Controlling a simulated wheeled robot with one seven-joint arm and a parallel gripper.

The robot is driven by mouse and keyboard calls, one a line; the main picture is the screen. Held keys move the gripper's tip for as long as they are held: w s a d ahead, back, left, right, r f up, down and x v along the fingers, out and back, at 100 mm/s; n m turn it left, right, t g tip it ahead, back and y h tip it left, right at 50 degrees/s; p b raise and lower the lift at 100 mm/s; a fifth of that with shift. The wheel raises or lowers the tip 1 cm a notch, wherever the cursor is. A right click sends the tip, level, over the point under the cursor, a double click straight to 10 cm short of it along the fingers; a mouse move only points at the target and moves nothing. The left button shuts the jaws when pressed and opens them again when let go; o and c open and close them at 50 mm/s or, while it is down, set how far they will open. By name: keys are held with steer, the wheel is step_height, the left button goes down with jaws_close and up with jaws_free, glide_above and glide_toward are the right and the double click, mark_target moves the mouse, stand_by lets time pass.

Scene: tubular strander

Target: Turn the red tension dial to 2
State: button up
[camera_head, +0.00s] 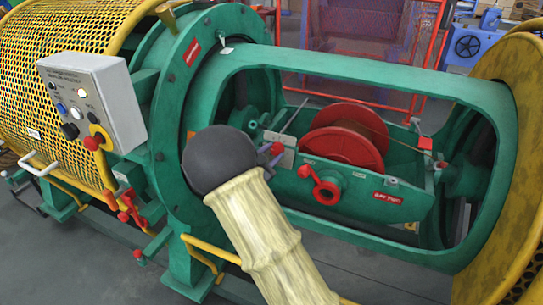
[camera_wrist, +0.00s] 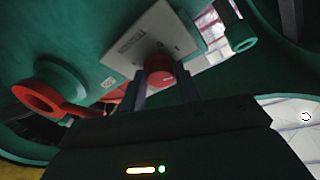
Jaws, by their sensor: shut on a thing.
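The red tension dial (camera_wrist: 160,75) sits on a pale plate (camera_wrist: 150,38) with dark lettering in the wrist view. The plate's scale numbers are too small to read, so I cannot tell the dial's setting. My gripper (camera_wrist: 162,82) has one finger on each side of the dial and is shut on it. In the head view my gripper (camera_head: 272,158) reaches the left end of the green cradle, at the pale plate (camera_head: 285,158). My dark wrist and pale arm cover part of this area, and the dial is mostly hidden there.
A red handle with a round red hub (camera_head: 328,192) stands out from the cradle, right of my gripper; it shows at left in the wrist view (camera_wrist: 40,98). A red spool (camera_head: 345,140) lies behind. The green frame (camera_head: 370,62) surrounds the opening. A control box (camera_head: 95,100) stands left.

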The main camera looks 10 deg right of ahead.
steer(key=shift+m, duration=0.4)
steer(key=o, duration=1)
steer(key=shift+c, duration=0.2)
steer(key=p+v, duration=0.2)
steer(key=v, duration=1.5)
steer(key=shift+a+p, duration=0.3)
